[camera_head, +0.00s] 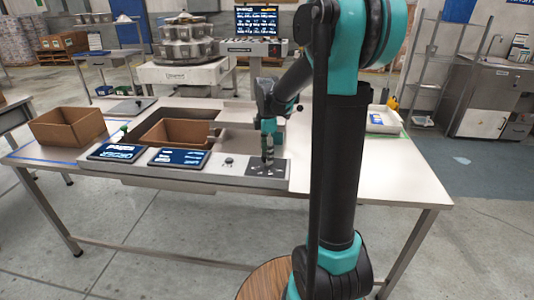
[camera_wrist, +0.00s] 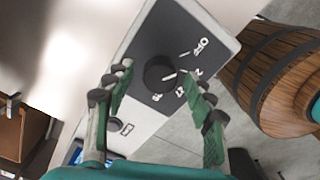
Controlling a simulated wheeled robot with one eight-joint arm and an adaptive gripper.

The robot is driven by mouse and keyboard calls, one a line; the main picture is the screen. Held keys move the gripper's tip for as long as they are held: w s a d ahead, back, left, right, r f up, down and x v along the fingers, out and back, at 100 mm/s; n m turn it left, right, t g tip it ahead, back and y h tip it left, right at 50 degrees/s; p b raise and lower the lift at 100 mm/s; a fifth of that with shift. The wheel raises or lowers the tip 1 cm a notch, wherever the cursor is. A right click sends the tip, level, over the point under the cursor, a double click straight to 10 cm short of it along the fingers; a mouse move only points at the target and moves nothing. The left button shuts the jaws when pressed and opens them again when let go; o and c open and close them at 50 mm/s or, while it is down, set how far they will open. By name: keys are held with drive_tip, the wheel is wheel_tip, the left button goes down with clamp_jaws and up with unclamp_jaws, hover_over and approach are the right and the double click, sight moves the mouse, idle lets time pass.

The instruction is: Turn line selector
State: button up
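The line selector is a round black knob (camera_wrist: 160,74) on a dark plate (camera_wrist: 190,32) with white markings, among them "OFF". In the wrist view a white pointer line on the knob shows between the markings. In the head view the dark plate (camera_head: 266,168) lies at the right end of the grey control panel, and my gripper hides the knob. My gripper (camera_head: 268,166) points down over the plate. In the wrist view my gripper (camera_wrist: 160,92) is open, with one green-padded finger on each side of the knob. I cannot tell whether the fingers touch it.
Two screens (camera_head: 115,152) (camera_head: 179,158) and a small black knob (camera_head: 229,161) sit left on the panel. A cardboard box (camera_head: 68,127) stands at the table's left; another box (camera_head: 177,133) sits behind the screens. A white tray (camera_head: 384,120) lies right of my arm.

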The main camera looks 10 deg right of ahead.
wheel_tip(320, 180, up, 12)
idle(0.8)
drive_tip(key=shift+f, duration=0.1)
drive_tip(key=s+d+f+m+t, duration=0.2)
drive_tip(key=s+f+m, duration=0.7)
drive_tip(key=s+f, duration=0.1)
drive_tip(key=s+d+f+m+t, duration=0.2)
drive_tip(key=s+f+m, duration=0.7)
drive_tip(key=s, duration=0.3)
drive_tip(key=shift+f+m, duration=0.35)
drive_tip(key=shift+m, duration=0.15)
drive_tip(key=shift+s+d, duration=0.1)
